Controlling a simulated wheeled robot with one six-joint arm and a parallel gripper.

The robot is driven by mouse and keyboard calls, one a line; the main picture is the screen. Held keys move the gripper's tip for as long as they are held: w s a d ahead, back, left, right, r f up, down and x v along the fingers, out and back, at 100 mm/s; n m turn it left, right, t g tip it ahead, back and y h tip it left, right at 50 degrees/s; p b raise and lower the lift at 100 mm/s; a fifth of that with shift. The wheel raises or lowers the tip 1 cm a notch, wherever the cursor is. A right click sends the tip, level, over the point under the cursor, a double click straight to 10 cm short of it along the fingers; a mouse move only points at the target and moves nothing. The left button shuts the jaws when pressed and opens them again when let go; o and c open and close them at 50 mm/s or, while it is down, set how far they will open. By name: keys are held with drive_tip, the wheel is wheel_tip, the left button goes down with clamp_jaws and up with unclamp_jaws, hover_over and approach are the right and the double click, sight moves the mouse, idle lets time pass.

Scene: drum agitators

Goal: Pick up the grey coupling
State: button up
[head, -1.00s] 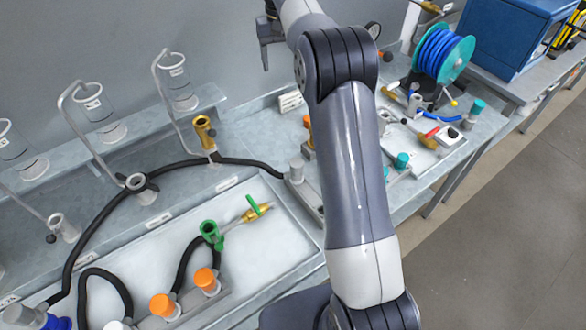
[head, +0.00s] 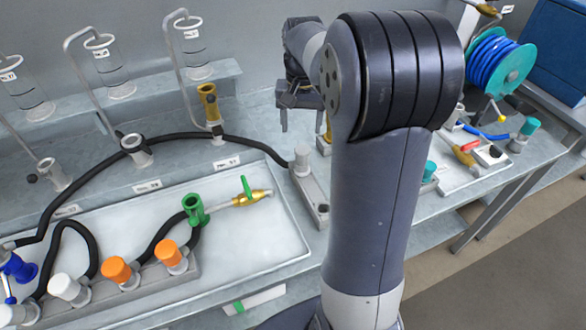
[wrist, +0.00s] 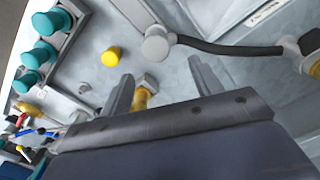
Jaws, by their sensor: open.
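A grey cylindrical coupling (head: 302,160) stands upright on a grey block at the right end of the long black hose. In the wrist view a round grey fitting (wrist: 156,46) at a hose end appears beyond the fingertips and seems to be the same part. My gripper (head: 304,128) is open and points down, above and behind the coupling in the head view, apart from it. In the wrist view its two fingers (wrist: 161,75) are spread with nothing held. A brass piece with a grey top (wrist: 144,90) shows partly between them, its lower part hidden by my gripper.
The black hose (head: 244,138) arches left past a brass fitting (head: 208,100) and a grey ring (head: 136,150). A white tray (head: 285,240) holds a green fitting (head: 195,208). Teal caps (wrist: 45,52) and a yellow cap (wrist: 111,57) stand nearby. My arm hides the middle bench.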

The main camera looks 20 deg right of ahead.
sight(302, 148)
wheel_tip(302, 148, down, 6)
drive_tip(key=shift+s+r, duration=0.15)
drive_tip(key=shift+r, duration=0.1)
drive_tip(key=shift+s+d+f+p, duration=0.15)
drive_tip(key=shift+f+p, duration=0.4)
drive_tip(key=shift+f, duration=2.2)
drive_tip(key=shift+c, duration=0.2)
drive_tip(key=shift+r, duration=0.1)
drive_tip(key=c, duration=1.2)
